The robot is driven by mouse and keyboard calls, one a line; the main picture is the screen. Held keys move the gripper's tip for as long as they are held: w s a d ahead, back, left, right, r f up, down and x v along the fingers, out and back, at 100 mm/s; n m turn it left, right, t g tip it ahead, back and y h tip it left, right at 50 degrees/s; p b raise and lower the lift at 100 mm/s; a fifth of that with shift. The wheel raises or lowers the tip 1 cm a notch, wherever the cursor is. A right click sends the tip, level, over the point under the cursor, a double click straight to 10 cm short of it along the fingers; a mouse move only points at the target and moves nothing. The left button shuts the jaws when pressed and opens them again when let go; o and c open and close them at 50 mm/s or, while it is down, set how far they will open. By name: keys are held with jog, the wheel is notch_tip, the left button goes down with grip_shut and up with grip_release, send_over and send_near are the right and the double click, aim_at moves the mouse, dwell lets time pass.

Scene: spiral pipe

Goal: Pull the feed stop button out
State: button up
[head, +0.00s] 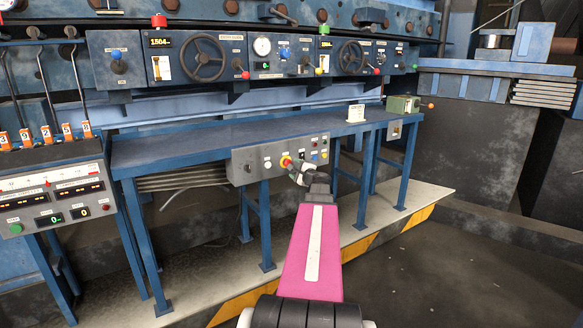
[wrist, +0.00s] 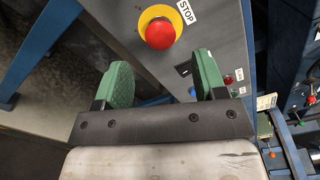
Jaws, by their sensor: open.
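The feed stop button is a red mushroom button (wrist: 161,33) on a yellow ring, beside a white STOP label (wrist: 187,12) on a grey panel in the wrist view. In the head view the red and yellow button (head: 286,161) shows on the front control panel (head: 258,157), just left of my gripper. My gripper (wrist: 162,80) is open, its two green fingers apart and empty. In the wrist view the button appears beyond the fingertips, above the gap between them. No contact shows. In the head view the gripper (head: 297,170) is partly hidden by my arm.
The panel hangs on the front of a blue bench (head: 200,145) with legs below. Smaller buttons, including a red one (wrist: 228,79), sit close to the right finger. A lever console (head: 55,190) stands at left. The dark floor (head: 430,270) at right is clear.

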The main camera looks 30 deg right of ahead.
jog(key=s, duration=0.4)
jog(key=shift+s, duration=0.2)
jog(key=a+f+n+g+y, duration=0.35)
jog(key=a+f+n, duration=0.3)
jog(key=a, duration=0.75)
jog(key=a+f+n+g+y, duration=0.2)
jog(key=a+f+n+g, duration=0.45)
jog(key=a, duration=0.65)
jog(key=s+a+f+n+g+h, duration=0.3)
jog(key=s+a+f, duration=0.3)
jog(key=a, duration=0.2)
jog(key=s+a+f+n+g+h, duration=0.3)
jog(key=s+a+f+n+g, duration=0.2)
jog(key=a, duration=0.4)
notch_tip(320, 180, down, 2)
jog(key=shift+s+a+f+n, duration=0.15)
jog(key=shift+s+n, duration=0.55)
jog(key=shift+s, duration=0.5)
